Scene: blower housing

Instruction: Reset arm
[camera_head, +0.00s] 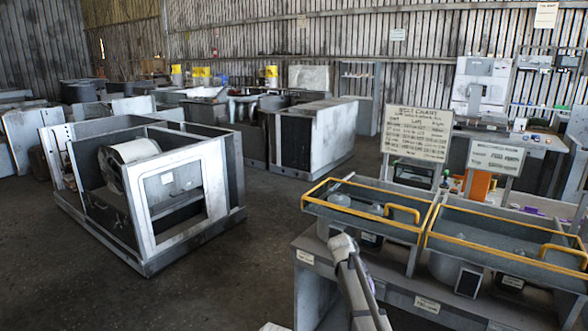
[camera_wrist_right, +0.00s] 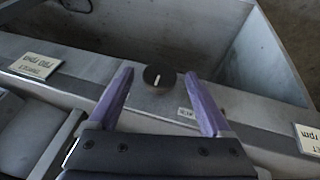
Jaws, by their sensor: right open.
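In the right wrist view, my right gripper (camera_wrist_right: 159,74) is open, with its two purple fingers spread apart. A round black knob (camera_wrist_right: 160,79) with a white pointer line sits on a grey ledge and shows between the fingertips. I cannot tell whether the fingers touch it; a gap shows on each side. In the head view, one of my arm links rises from the bottom edge in front of the grey workbench (camera_head: 460,308). My left gripper is not in view.
Two yellow-railed trays (camera_head: 412,229) top the workbench, with a chart board (camera_head: 418,133) behind. A blower housing (camera_head: 184,190) stands on the floor at left. Small labels (camera_wrist_right: 36,66) flank the knob. The floor between housing and workbench is clear.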

